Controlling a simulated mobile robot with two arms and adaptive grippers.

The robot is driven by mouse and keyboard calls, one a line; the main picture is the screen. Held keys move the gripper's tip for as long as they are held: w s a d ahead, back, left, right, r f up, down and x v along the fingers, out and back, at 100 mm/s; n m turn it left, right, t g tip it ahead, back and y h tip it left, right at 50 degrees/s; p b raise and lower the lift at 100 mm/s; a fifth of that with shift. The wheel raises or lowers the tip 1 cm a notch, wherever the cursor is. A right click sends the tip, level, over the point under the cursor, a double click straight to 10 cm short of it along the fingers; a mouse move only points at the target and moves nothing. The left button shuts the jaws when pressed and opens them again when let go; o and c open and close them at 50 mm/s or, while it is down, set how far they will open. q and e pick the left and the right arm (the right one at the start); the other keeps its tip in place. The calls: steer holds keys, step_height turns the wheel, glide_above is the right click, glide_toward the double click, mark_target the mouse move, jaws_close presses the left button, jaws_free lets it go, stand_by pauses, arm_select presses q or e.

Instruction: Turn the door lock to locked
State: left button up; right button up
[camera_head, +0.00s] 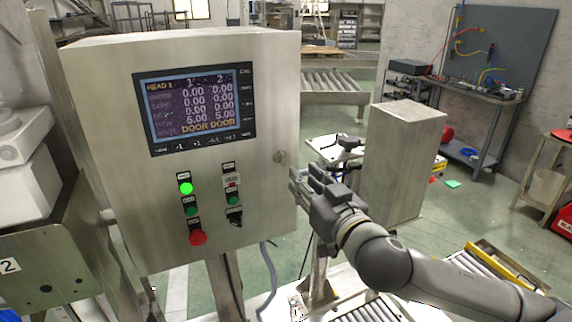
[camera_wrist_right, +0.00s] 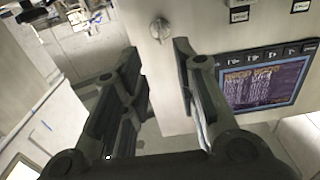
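A grey control cabinet (camera_head: 110,75) stands at the left of the head view. A small round metal knob or lock (camera_head: 280,156) sits near the right edge of its front; it also shows in the wrist view (camera_wrist_right: 160,28), ahead of the fingers. A black rotary switch (camera_head: 235,216) is lower on the panel. No label names either as the door lock, and I cannot read their positions. My right gripper (camera_head: 298,178) is just below and right of the knob, apart from it. In the wrist view its fingers (camera_wrist_right: 157,52) are spread and empty. My left gripper is not in view.
The cabinet carries a screen (camera_head: 200,105) showing "DOOR DOOR", a lit green button (camera_head: 186,188), other buttons and a red button (camera_head: 197,238). A grey box-like post (camera_head: 402,160) stands right of my right gripper. Roller conveyors (camera_head: 325,82) lie behind.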

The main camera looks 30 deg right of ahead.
mark_target(284, 158)
steer(key=w+b, duration=0.3)
steer(key=w, duration=0.6)
steer(key=shift+d+b, duration=0.2)
steer(key=shift+b, duration=0.15)
steer(key=shift+w, duration=0.5)
steer(key=shift+c, duration=0.3)
jaws_close()
